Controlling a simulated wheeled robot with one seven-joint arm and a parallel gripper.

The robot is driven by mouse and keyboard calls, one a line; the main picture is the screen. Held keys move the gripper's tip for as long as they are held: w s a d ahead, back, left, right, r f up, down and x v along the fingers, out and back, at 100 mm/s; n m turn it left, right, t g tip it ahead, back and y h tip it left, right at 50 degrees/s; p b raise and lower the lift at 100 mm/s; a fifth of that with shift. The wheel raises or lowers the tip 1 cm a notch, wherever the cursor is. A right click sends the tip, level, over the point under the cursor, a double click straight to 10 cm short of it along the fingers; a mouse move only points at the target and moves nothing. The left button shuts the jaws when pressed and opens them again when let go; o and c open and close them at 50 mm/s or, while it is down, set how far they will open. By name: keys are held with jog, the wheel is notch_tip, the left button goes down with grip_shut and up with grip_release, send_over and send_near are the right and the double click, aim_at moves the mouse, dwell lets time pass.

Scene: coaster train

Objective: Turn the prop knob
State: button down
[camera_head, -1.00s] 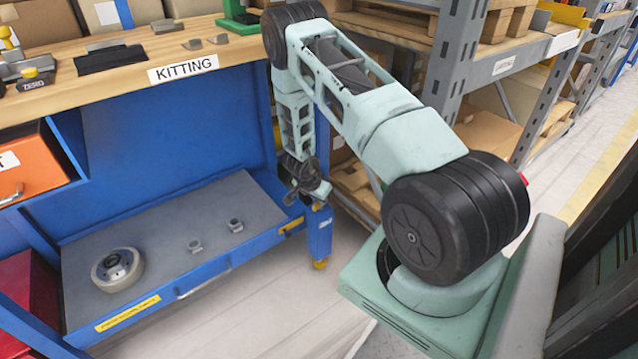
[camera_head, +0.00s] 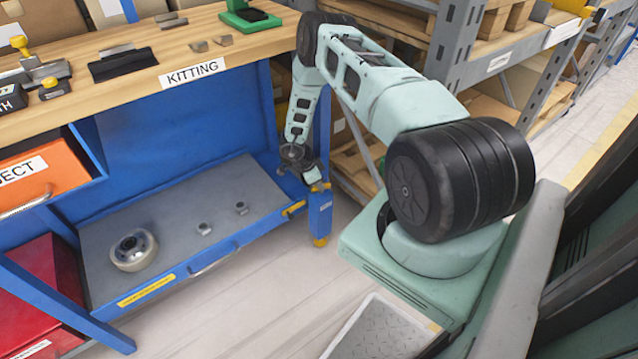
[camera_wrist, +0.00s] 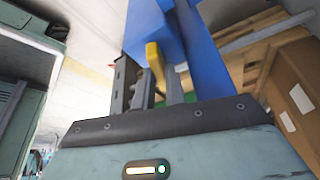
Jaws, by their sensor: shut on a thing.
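The prop knob is a yellow lever-like piece (camera_wrist: 155,62) on the blue bench leg, seen between my fingers in the wrist view. In the head view a small yellow bit (camera_head: 320,187) shows at the top of the blue leg section (camera_head: 320,212), beside the lower shelf's right front corner. My gripper (camera_head: 314,180) is down at this spot, seen small and partly dark. In the wrist view my gripper (camera_wrist: 148,82) has its two grey fingers on either side of the yellow knob, shut on it. The exact contact is partly hidden.
The wooden kitting bench top (camera_head: 110,95) is above. A grey storage rack (camera_head: 455,45) with boxes stands right of the leg.

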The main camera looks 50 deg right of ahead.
dwell(0.3)
jog(key=c, duration=1.4)
grip_release()
jog(key=shift+c, duration=0.2)
jog(key=p+v, duration=0.1)
jog(key=v, duration=0.6)
jog(key=shift+r, duration=0.2)
jog(key=shift+o, duration=0.3)
jog(key=shift+w, duration=0.1)
